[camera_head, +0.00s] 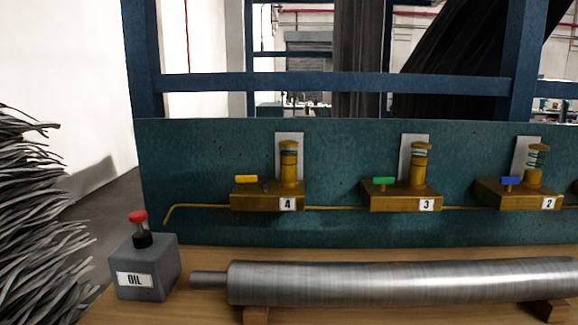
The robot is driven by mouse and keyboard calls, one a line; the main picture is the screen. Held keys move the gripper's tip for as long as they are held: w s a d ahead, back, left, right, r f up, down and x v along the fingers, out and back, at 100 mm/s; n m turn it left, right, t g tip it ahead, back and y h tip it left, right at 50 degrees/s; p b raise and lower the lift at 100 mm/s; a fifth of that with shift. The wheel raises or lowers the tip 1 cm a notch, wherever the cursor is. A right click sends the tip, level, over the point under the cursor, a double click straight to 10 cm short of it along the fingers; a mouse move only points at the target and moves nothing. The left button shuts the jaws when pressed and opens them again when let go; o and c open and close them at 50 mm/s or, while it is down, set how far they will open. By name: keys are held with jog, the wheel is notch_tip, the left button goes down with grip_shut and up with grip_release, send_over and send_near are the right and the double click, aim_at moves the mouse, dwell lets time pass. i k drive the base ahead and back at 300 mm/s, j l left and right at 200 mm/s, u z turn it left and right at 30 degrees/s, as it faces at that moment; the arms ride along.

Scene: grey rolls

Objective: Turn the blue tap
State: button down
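The blue tap (509,181) is a small blue handle on the left part of a brass block (518,193) labelled 2, at the right of the head camera view. The block is mounted on a teal panel (340,226). A brass post with a spring (537,160) stands on the block to the right of the tap. The handle lies roughly level, seen from the front. My gripper is not in this view.
Similar blocks carry a green tap (384,181), labelled 3, and a yellow tap (246,179), labelled 4. A thin pipe links them. A grey metal roller (400,282) lies in front on wooden supports. An OIL box (145,266) with a red knob stands left.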

aim_at(508, 182)
jog(key=z, duration=1.55)
